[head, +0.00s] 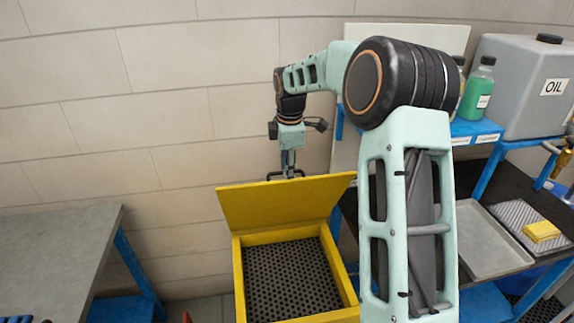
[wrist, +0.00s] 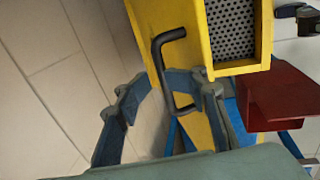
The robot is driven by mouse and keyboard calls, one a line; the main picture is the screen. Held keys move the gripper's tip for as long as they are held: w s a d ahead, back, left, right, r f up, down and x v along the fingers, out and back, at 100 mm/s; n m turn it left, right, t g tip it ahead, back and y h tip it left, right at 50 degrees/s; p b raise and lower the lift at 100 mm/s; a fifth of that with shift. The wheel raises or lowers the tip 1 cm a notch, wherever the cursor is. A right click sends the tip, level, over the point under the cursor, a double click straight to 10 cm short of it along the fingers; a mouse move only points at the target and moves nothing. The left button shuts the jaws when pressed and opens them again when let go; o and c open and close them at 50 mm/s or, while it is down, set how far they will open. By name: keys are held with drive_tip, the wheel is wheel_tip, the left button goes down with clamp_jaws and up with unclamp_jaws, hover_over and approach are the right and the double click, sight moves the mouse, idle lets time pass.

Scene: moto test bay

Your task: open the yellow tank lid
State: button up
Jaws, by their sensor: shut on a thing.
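The yellow tank (head: 240,270) stands at the lower middle of the head view. Its yellow lid (head: 285,205) is raised, tilted up along the back edge, so the dark perforated floor (head: 290,280) inside shows. The lid also shows in the wrist view (wrist: 145,18), with a black bar handle (wrist: 158,55) on its outer face. My gripper (head: 288,168) is behind the lid's upper edge. In the wrist view, my gripper's fingers (wrist: 172,85) are on either side of the handle and shut on it. The exact contact is partly hidden.
A grey-topped table (head: 60,250) stands at the left. A red part (wrist: 290,98) is beside the tank. A tiled wall is close behind.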

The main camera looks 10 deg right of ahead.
drive_tip(key=shift+d+f, duration=0.1)
drive_tip(key=shift+f, duration=0.2)
drive_tip(key=w+r+p, duration=0.3)
drive_tip(key=w+r, duration=0.5)
drive_tip(key=w, duration=0.2)
idle(1.1)
drive_tip(key=shift+w, duration=0.1)
wheel_tip(320, 180, up, 7)
drive_tip(key=s, duration=0.1)
drive_tip(key=shift+s+r, duration=0.2)
drive_tip(key=shift+s, duration=0.05)
idle(0.4)
drive_tip(key=shift+c, duration=0.4)
